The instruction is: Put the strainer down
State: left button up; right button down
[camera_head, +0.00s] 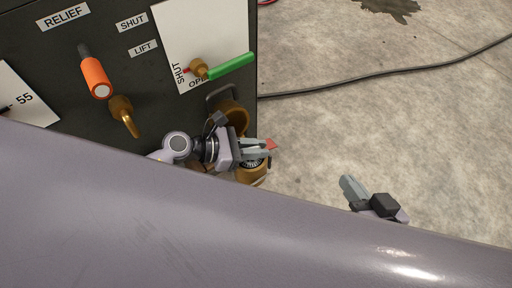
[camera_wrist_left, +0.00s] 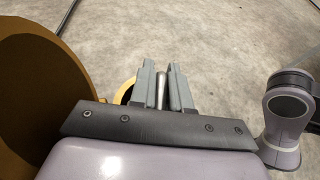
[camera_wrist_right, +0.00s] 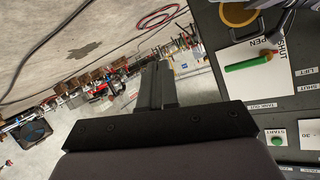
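My left gripper (camera_head: 268,147) is beside the brown flanged fitting on the dark panel, above a brown ring (camera_head: 258,181) with a dark meshed inside. In the left wrist view, its fingers (camera_wrist_left: 163,75) close around a thin grey metal rod (camera_wrist_left: 162,92), which may be the strainer's handle. The strainer's body is not clearly visible; the fingers and palm hide what lies below. A yellow ring (camera_wrist_left: 124,92) shows just left of the fingers. My right gripper (camera_head: 350,187) is over bare floor to the right, its fingers together with nothing visible between them.
The dark panel (camera_head: 150,70) carries an orange-handled lever (camera_head: 93,75), a brass lever (camera_head: 125,116) and a green-handled valve (camera_head: 231,66). The brown fitting's upper opening (camera_head: 236,115) is behind my left gripper. A black cable (camera_head: 370,75) crosses the concrete floor, otherwise mostly clear.

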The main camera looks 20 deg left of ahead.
pick_arm(q)
jog(key=o, duration=0.3)
jog(key=shift+f, duration=0.1)
jog(key=shift+o, duration=0.2)
jog(key=shift+a, duration=0.1)
